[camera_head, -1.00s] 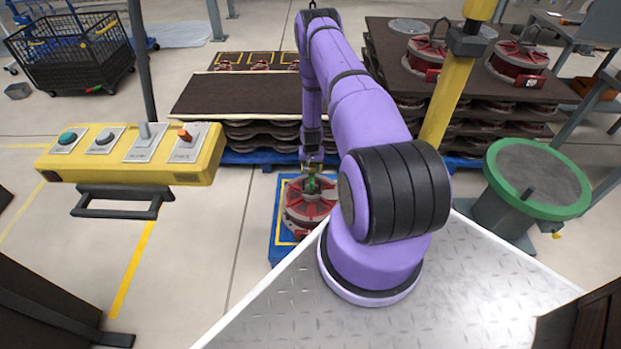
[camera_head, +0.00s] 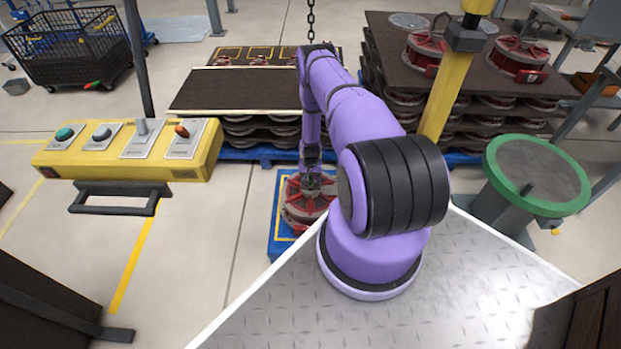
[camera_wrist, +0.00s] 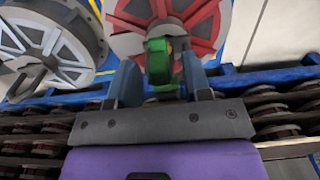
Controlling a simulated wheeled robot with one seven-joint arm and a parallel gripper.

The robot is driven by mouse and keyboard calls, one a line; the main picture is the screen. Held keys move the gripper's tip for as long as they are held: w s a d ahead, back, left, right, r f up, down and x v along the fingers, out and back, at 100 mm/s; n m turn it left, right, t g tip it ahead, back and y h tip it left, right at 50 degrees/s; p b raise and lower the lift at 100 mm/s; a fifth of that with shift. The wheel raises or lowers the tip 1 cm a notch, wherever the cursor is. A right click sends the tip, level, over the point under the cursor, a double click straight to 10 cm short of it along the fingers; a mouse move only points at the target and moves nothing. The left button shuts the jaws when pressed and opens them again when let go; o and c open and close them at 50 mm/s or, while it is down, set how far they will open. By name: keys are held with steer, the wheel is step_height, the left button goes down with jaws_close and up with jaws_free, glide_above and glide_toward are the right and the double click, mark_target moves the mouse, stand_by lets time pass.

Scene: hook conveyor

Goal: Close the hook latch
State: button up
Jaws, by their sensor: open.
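A red and grey round part (camera_head: 303,212) sits on a blue stand in front of me. My gripper (camera_head: 312,180) is just above it, mostly small and dark in the head view. In the wrist view my gripper (camera_wrist: 160,78) has two grey-blue fingers standing apart. A green piece (camera_wrist: 160,62), apparently the hook or its latch, lies between or just beyond the fingers. I cannot tell whether they touch it. The round part's red face (camera_wrist: 205,22) is behind it. A chain (camera_head: 311,20) hangs behind my arm; its lower end is largely hidden.
A yellow control box (camera_head: 130,150) with buttons and levers is at left. Stacked dark pallets (camera_head: 250,92) stand behind, with more red parts (camera_head: 518,58) on the right stack. A yellow post (camera_head: 447,100) and a green-rimmed round stand (camera_head: 540,172) are at right.

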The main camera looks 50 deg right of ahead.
steer(key=shift+f, duration=0.2)
jaws_close()
